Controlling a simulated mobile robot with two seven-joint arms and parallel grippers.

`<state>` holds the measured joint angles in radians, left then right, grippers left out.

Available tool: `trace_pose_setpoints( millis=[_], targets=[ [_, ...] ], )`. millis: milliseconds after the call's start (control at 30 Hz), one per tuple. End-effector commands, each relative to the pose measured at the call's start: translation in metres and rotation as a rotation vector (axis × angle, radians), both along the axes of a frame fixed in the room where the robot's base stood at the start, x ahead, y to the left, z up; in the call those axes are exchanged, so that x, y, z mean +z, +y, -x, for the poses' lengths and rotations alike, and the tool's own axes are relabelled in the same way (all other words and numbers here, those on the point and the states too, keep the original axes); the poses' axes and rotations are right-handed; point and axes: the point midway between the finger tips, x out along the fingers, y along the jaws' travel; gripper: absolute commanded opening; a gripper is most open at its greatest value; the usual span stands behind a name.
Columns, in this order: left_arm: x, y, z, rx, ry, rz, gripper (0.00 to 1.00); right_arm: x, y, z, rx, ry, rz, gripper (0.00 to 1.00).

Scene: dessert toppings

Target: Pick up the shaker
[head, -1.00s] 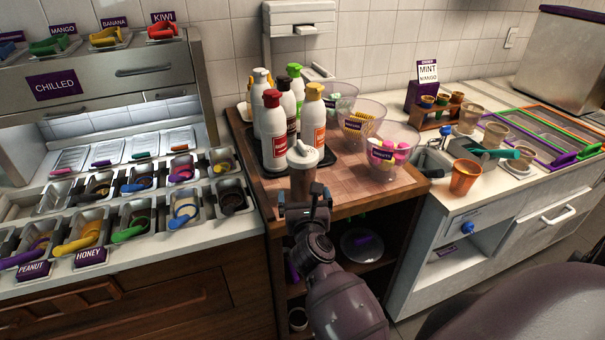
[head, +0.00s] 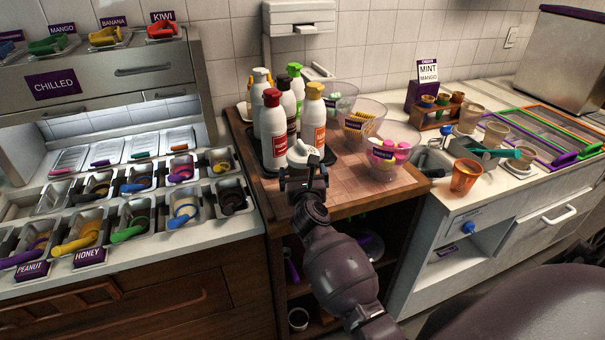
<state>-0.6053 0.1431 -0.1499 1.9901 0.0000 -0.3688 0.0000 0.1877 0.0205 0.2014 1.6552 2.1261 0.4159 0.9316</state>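The shaker (head: 304,153) stands upright near the front edge of the wooden counter, in front of the bottles. Its white lid shows above my gripper, and most of its body is hidden behind the gripper. My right gripper (head: 303,178) is at the shaker's body, just below the lid, with a finger towards each side. The wrist hides the fingertips' contact, so I cannot tell whether they press on it. My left gripper is not in view.
Several sauce bottles (head: 273,130) stand on a dark tray right behind the shaker. Clear bowls of toppings (head: 390,157) stand to the right. Topping bins (head: 183,211) lie left. The wooden counter (head: 350,198) is bare right of the shaker.

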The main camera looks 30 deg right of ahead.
Motion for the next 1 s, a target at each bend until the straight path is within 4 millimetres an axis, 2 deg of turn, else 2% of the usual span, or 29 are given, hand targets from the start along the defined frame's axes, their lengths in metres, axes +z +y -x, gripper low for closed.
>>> trace_pose_setpoints(
  millis=[100, 467, 767, 867, 1000],
  targets=[
    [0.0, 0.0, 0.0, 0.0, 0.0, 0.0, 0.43, 0.0, 0.0, 0.0, 0.0, 0.0, 0.0, 0.98],
    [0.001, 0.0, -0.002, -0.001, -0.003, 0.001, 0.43, 0.0, 0.0, 0.0, 0.0, 0.0, 0.0, 0.43],
    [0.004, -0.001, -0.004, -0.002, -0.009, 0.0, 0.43, 0.004, 0.0, 0.0, 0.0, -0.002, 0.001, 0.42],
    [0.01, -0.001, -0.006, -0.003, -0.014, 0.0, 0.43, 0.013, 0.0, 0.0, 0.0, -0.005, 0.002, 0.42],
    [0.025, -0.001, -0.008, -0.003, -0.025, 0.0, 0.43, 0.039, 0.0, 0.0, 0.001, -0.007, 0.002, 0.42]
  ],
)
